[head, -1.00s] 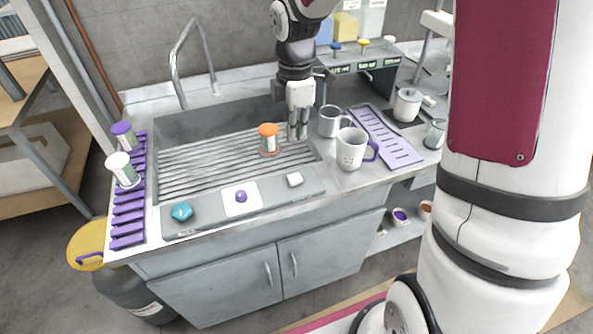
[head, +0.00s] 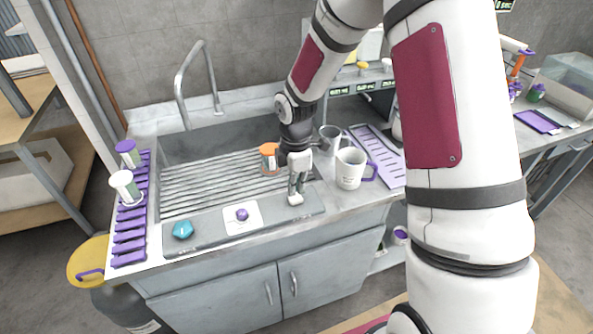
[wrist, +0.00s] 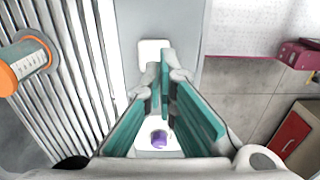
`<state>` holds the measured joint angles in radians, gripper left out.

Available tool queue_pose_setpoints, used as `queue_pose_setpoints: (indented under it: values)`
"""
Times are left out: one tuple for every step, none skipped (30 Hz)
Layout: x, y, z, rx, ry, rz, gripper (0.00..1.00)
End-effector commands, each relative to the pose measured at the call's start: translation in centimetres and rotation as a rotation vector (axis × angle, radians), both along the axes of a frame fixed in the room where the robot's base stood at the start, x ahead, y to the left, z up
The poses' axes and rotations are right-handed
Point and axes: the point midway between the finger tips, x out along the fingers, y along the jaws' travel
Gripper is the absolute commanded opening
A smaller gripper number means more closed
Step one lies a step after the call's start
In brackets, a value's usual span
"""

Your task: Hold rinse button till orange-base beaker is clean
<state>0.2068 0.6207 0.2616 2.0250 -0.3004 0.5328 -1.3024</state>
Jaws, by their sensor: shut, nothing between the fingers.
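The orange-base beaker (head: 269,159) stands upside down on the ribbed drain rack of the sink, orange base up; it also shows at the left of the wrist view (wrist: 25,66). Its glass shows faint markings. On the front panel sit a teal knob (head: 183,230), a purple button on a white plate (head: 241,214) and a white block-like button (head: 295,199). No label tells which is for rinsing. My gripper (head: 296,192) is shut and empty, pointing down, its tips right at the white button. In the wrist view, the fingertips (wrist: 164,72) partly cover the white button (wrist: 154,50); contact is unclear.
The faucet (head: 181,85) rises behind the sink.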

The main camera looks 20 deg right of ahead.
Motion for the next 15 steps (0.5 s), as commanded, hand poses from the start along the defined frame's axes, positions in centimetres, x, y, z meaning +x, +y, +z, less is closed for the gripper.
queue_pose_setpoints:
  values:
    - [-0.1, 0.0, -0.6, 0.0, 0.002, 0.001, 0.0]
    - [-0.1, 0.0, -0.9, 0.0, 0.002, 0.001, 0.0]
    - [-0.1, 0.0, -1.3, 0.0, 0.001, 0.001, 0.0]
    - [0.0, 0.0, -1.5, 0.0, 0.0, 0.001, 0.0]
    - [0.0, 0.0, -1.7, 0.0, 0.0, 0.001, 0.0]
    - [0.0, 0.0, -1.9, -0.001, 0.0, 0.001, 0.0]
    - [0.0, 0.0, -2.0, -0.001, -0.001, 0.001, 0.0]
    - [0.0, 0.0, -2.1, -0.001, -0.001, 0.001, 0.0]
    - [0.0, 0.0, -2.2, -0.001, -0.001, 0.0, 0.0]
    - [0.0, 0.0, -2.3, -0.001, -0.001, 0.0, 0.0]
    - [0.0, 0.0, -2.3, -0.001, -0.001, 0.0, 0.0]
    - [0.0, 0.0, -2.3, -0.001, -0.001, 0.0, 0.0]
    - [0.0, 0.0, -2.3, -0.001, -0.001, 0.0, 0.0]
    - [0.0, 0.0, -2.3, -0.001, -0.001, 0.0, 0.0]
    - [0.0, 0.0, -2.3, -0.001, -0.001, 0.0, 0.0]
